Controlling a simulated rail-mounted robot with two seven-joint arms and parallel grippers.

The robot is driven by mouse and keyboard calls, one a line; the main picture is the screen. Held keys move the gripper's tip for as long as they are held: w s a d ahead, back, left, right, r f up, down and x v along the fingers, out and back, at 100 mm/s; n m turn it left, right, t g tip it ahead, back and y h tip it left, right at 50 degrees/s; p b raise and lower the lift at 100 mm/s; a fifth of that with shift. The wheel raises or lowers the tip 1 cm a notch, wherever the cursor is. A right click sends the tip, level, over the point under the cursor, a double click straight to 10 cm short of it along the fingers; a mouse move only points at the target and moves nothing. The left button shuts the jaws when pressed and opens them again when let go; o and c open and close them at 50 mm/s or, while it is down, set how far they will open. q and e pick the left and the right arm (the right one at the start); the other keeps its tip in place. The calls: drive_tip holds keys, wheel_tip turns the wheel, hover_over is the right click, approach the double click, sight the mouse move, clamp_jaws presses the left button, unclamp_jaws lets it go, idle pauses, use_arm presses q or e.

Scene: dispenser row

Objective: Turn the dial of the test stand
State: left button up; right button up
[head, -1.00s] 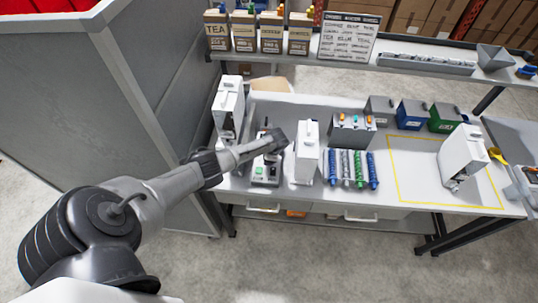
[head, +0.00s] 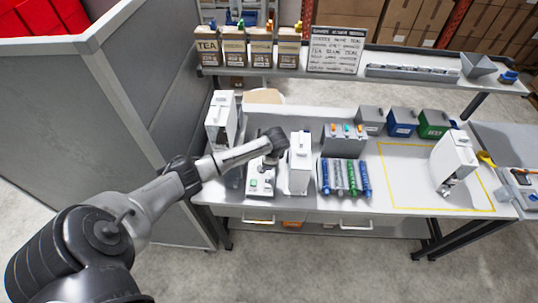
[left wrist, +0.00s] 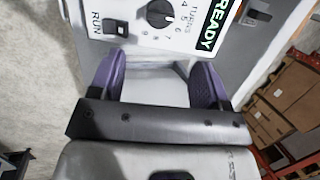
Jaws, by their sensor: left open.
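The test stand (head: 261,184) is a small pale unit on the bench between two white dispensers, partly covered by my left arm in the head view. In the left wrist view its white panel (left wrist: 134,32) carries a round black dial (left wrist: 160,13) with numbers around it. A black RUN switch (left wrist: 115,27) sits left of the dial and a green READY sign (left wrist: 217,25) right of it. My left gripper (left wrist: 158,72) is open, its two purple-padded fingers apart with nothing between them. The dial lies beyond the fingertips, apart from them. My right gripper is not in view.
White dispensers (head: 299,163) (head: 221,119) stand close on both sides of the stand. A shelf with labelled bags (head: 208,47) runs behind. The yellow-outlined area (head: 410,178) is mostly clear.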

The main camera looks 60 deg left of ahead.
use_arm(q)
drive_tip(key=v, duration=0.3)
drive_tip(key=shift+r, duration=0.15)
idle(0.3)
idle(0.4)
